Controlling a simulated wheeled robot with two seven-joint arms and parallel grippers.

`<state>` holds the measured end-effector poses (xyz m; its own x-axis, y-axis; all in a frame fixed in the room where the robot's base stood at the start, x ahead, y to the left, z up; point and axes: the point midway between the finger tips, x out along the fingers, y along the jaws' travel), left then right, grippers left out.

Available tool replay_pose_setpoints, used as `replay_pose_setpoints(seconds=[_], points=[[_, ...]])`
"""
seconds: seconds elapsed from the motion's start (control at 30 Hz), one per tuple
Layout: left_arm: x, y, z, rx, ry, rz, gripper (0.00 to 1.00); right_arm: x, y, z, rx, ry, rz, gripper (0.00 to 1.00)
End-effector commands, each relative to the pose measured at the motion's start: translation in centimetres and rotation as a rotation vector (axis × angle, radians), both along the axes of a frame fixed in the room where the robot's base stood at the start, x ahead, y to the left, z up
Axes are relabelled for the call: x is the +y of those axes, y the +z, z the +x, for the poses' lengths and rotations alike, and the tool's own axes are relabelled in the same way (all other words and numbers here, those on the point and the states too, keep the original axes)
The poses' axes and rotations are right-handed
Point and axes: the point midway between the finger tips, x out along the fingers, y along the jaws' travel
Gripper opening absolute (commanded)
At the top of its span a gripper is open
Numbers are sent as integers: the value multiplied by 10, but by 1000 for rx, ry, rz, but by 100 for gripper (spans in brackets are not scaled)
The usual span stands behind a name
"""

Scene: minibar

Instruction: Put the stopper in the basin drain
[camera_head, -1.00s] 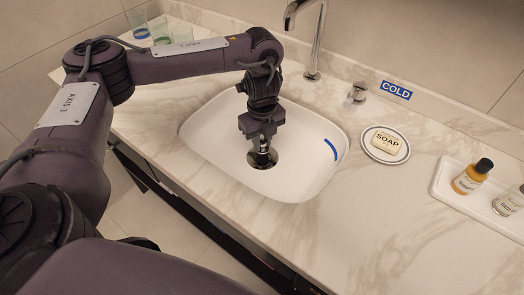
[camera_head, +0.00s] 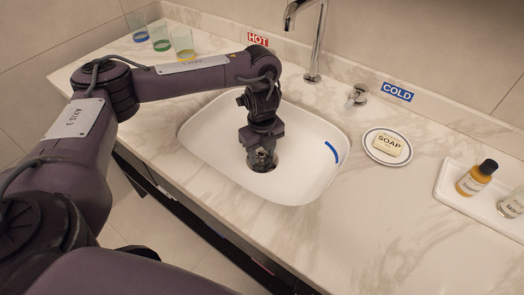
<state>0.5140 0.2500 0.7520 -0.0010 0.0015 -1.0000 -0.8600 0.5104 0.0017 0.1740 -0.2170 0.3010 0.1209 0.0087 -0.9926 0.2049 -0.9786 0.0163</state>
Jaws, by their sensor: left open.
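The white basin (camera_head: 310,150) is set in the marble counter, with a blue stripe on its right inner wall. The dark drain (camera_head: 272,168) is at its bottom and is mostly covered by my left gripper. My left gripper (camera_head: 262,160) points down into the basin, right over the drain, with its fingers open close to the drain opening. I cannot make out the stopper clearly; a small metallic glint shows between the fingers, too hidden to tell whether it sits in the drain. My right gripper is not in view.
A chrome faucet (camera_head: 317,45) rises behind the basin, with a COLD tap handle (camera_head: 357,95) to its right. A soap dish (camera_head: 372,150) and a tray with bottles (camera_head: 445,185) stand at right. Several glasses (camera_head: 160,38) stand at back left.

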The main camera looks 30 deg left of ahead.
Motion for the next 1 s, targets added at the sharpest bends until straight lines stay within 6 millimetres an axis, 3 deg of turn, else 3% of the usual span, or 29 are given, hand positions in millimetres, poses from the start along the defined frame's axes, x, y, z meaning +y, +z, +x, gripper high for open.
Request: replay_pose_setpoints(seconds=[0.27,0.6,0.8,1.0], points=[[0,13,1,-3,-1,1,43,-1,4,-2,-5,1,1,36],[0,86,2,-6,-1,1,43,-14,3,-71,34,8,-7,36],[0,115,1,-4,0,1,43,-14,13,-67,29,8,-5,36],[0,124,0,-1,0,0,43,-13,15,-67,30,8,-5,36]])
